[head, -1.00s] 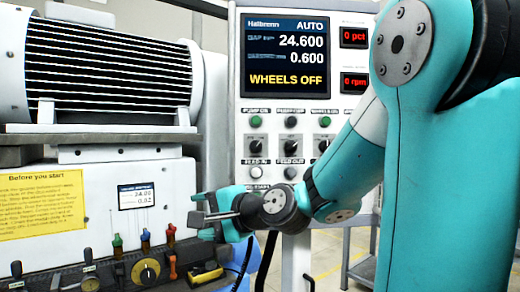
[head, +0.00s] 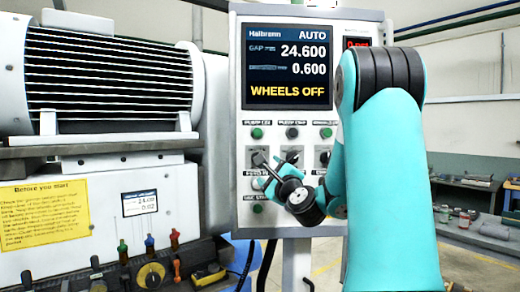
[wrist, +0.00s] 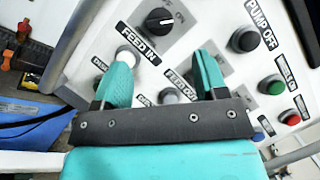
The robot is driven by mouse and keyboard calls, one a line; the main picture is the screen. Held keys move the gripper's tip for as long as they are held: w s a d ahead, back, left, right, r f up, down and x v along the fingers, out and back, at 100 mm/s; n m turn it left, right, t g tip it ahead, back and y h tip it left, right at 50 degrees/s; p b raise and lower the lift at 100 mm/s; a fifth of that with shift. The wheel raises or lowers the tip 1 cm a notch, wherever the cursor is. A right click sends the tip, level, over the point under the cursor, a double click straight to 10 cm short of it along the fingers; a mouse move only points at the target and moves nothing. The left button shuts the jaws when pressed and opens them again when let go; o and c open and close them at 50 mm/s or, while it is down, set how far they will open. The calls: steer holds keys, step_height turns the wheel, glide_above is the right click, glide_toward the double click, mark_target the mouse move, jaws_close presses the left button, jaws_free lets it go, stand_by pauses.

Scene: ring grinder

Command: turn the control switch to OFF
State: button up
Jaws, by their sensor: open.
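The grey control panel (head: 245,215) carries a row of rotary switches in the head view. Part of a switch (head: 252,158) shows at the left of that row, beside my gripper (head: 275,166). In the wrist view a black rotary knob (wrist: 159,20) sits near the top, beyond the fingertips. I cannot read which switch is the control switch. My gripper (wrist: 162,70) is open and empty, its teal fingers in front of the panel around the FEED IN and FEED OUT labels. I cannot tell whether it touches anything. My arm hides the panel's right part.
The wrist view shows a white button (wrist: 128,55), a grey button (wrist: 168,97), a black PUMP OFF button (wrist: 244,39), a green button (wrist: 271,85) and a red button (wrist: 290,117) close by. The screen (head: 288,66) reads AUTO and WHEELS OFF. The grinder (head: 110,75) stands left.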

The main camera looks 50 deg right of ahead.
steer(key=p+x, duration=0.5)
steer(key=x, duration=0.3)
steer(key=shift+w, duration=0.3)
steer(key=shift+d, duration=0.15)
steer(key=c, duration=0.9)
